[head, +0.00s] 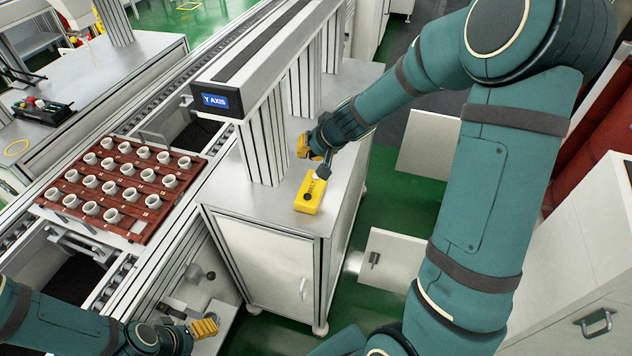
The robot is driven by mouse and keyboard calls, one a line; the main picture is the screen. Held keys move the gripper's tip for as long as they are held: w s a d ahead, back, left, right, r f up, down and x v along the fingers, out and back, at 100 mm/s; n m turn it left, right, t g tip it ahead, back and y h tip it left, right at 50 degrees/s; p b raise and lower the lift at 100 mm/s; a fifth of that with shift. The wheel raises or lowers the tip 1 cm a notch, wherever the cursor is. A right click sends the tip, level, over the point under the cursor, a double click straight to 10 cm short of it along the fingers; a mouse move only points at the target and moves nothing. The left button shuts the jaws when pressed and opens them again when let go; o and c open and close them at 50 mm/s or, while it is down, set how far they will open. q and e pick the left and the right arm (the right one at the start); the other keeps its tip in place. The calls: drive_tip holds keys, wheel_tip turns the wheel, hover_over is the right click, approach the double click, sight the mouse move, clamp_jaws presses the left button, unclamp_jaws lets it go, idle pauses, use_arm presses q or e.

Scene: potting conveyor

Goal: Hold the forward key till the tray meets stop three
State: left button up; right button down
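The reddish-brown tray (138,198) sits on the conveyor at the left, holding rows of small white pots (90,181). A yellow key box (309,195) with dark buttons lies on the grey cabinet top. My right gripper (313,160) is just above the box's far end. Its yellow finger pad shows, but the gap between the fingers is unclear, as is whether it touches a key. My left gripper (204,328) is low at the bottom left, away from tray and box, its yellow pads seen edge-on. I cannot make out a stop marked three.
A gantry beam labelled Y AXIS (215,101) stands on posts between the conveyor (215,52) and the box. Thin metal loops stand at the tray's far and near ends. A dark tool tray (42,110) lies on a bench at the left. Green floor shows right of the cabinet (270,262).

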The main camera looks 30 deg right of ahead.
sight(310, 176)
drive_tip(key=shift+f+b, duration=1.65)
drive_tip(key=shift+f, duration=0.4)
drive_tip(key=shift+f, duration=0.1)
drive_tip(key=shift+f+b, duration=0.3)
drive_tip(key=shift+b, duration=0.2)
